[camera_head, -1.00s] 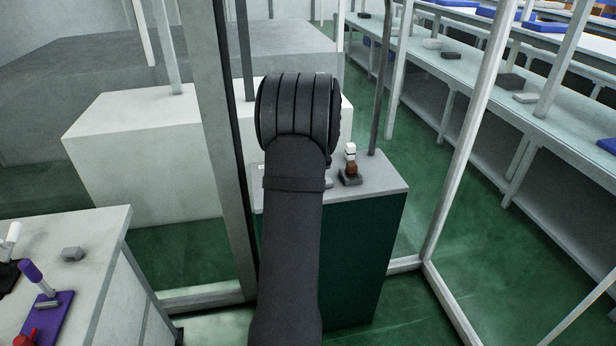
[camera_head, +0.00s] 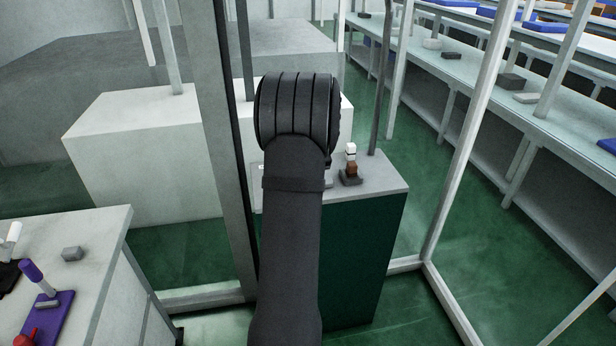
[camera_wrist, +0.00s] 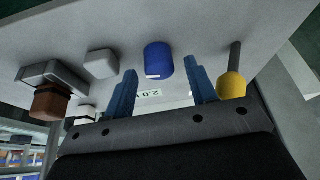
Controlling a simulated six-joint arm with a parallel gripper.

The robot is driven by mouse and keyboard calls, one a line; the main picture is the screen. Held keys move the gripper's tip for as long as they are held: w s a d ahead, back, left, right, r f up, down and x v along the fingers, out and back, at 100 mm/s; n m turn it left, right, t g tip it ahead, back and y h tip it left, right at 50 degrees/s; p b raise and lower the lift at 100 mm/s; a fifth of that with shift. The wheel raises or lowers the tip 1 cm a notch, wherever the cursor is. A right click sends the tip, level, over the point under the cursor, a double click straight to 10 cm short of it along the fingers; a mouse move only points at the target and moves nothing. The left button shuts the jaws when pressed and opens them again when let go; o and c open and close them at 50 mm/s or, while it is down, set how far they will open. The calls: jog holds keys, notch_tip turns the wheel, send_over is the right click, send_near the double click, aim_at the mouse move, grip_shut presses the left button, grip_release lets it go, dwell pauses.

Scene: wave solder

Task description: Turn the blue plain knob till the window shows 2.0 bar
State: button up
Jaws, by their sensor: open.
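In the wrist view, the blue plain knob (camera_wrist: 158,62) is a smooth cylinder on the light grey panel top, with a small pale mark low on its side. A small white window (camera_wrist: 149,93) beside it shows dark digits that appear to read 2.0, small and at an angle. My gripper (camera_wrist: 161,67) is open, its two blue fingers apart. The knob shows in the gap near the fingertips, with clear space to either side and no visible contact. In the head view, my arm hides the knob, the window and my gripper.
A yellow ball-ended lever (camera_wrist: 232,84) stands close to the right finger. A pale block knob (camera_wrist: 100,64) and a brown-handled switch on a grey base (camera_wrist: 54,82) are at left; the brown and white handle (camera_head: 351,160) shows in the head view. A post (camera_head: 230,150) stands left of my arm.

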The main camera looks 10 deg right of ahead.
jog(key=v, duration=1.7)
jog(key=shift+r, duration=0.25)
jog(key=shift+f, duration=0.1)
jog(key=x, duration=1.7)
jog(key=shift+f, duration=0.2)
jog(key=shift+r, duration=0.1)
